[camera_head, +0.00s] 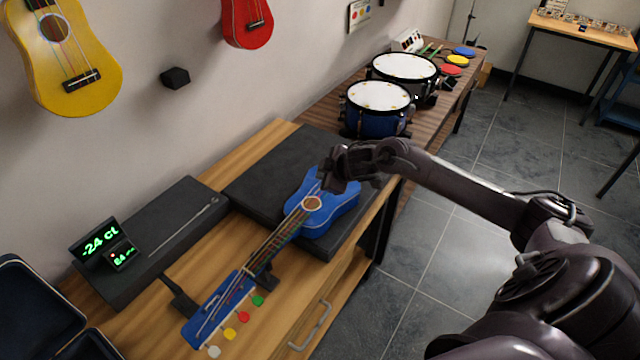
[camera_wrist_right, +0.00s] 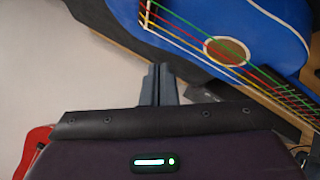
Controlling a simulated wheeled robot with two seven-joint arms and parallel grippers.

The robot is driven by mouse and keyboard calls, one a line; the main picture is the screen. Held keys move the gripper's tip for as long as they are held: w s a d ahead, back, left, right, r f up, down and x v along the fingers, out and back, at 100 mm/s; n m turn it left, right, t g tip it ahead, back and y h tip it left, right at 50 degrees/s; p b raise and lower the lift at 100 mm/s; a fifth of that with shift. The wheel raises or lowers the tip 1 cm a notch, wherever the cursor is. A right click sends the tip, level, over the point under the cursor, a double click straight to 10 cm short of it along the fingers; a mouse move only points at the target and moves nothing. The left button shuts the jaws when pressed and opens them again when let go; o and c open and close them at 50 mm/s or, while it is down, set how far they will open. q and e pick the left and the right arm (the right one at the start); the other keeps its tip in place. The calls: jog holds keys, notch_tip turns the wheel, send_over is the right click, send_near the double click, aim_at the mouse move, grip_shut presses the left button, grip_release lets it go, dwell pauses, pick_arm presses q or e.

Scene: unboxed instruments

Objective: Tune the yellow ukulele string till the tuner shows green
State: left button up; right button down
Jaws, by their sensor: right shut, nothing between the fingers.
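A blue ukulele (camera_head: 322,218) lies on a dark pad on the wooden bench, its neck running to the lower left. Its coloured strings and sound hole also show in the right wrist view (camera_wrist_right: 262,28). Tuning pegs in white, yellow (camera_head: 230,334), red and green line one side of the headstock (camera_head: 215,308). The tuner (camera_head: 100,245) on a dark slab reads "-24 ct" in green, with a smaller readout beside it. My right gripper (camera_head: 330,180) is shut and empty over the far end of the ukulele's body; its fingers show in the wrist view (camera_wrist_right: 159,84). My left gripper is out of view.
A thin rod (camera_head: 185,225) lies on the slab (camera_head: 150,262). A dark open case (camera_head: 35,300) stands at the lower left. Drums (camera_head: 378,97) stand on the bench behind. A yellow ukulele (camera_head: 95,40) and a red one (camera_head: 246,38) hang on the wall.

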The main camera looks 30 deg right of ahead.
notch_tip(320, 180, up, 3)
jog(key=shift+r+p, duration=0.2)
jog(key=shift+p, duration=1.05)
jog(key=c, duration=2.1)
grip_release()
